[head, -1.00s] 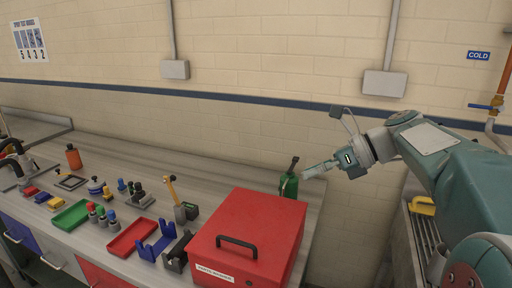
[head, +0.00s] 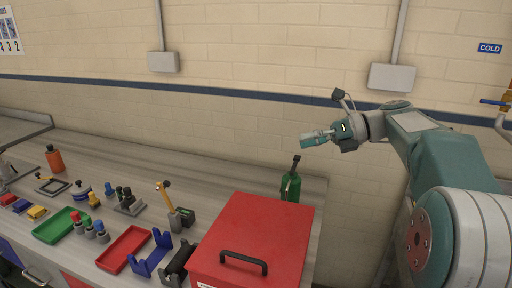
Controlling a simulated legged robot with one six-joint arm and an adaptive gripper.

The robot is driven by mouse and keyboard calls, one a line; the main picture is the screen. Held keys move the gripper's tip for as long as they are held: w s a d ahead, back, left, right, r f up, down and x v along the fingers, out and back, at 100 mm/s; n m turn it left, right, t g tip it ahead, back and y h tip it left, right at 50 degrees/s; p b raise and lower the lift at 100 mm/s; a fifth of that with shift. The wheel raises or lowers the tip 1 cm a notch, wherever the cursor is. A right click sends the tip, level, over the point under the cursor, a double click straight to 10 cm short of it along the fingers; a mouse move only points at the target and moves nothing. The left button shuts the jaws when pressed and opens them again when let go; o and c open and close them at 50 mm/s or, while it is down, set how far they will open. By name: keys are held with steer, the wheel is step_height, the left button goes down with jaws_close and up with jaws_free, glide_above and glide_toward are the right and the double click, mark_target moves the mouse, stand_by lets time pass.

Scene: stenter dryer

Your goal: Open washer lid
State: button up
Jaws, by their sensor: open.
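The washer is a red box with a closed red lid (head: 262,225) at the front right of the bench. A black handle (head: 243,262) stands on the lid's near part. My gripper (head: 304,139) is in the air beyond and above the box, near the wall, pointing left. It is open and empty, and it is apart from the lid and handle. The front of the box is mostly cut off by the lower picture edge.
A green bottle (head: 291,183) stands just behind the box, below my gripper. A red tray (head: 124,249), a green tray (head: 61,225), a blue holder (head: 150,252) and a hammer (head: 169,208) lie to the left. The bench (head: 235,172) is clear towards the wall.

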steer(key=s+x, duration=0.1)
steer(key=x, duration=0.8)
steer(key=shift+w+a, duration=0.2)
steer(key=shift+w, duration=0.2)
steer(key=shift+f, duration=0.1)
jaws_close()
steer(key=shift+a, duration=0.2)
jaws_free()
steer(key=shift+a, duration=0.1)
steer(key=shift+d, duration=0.2)
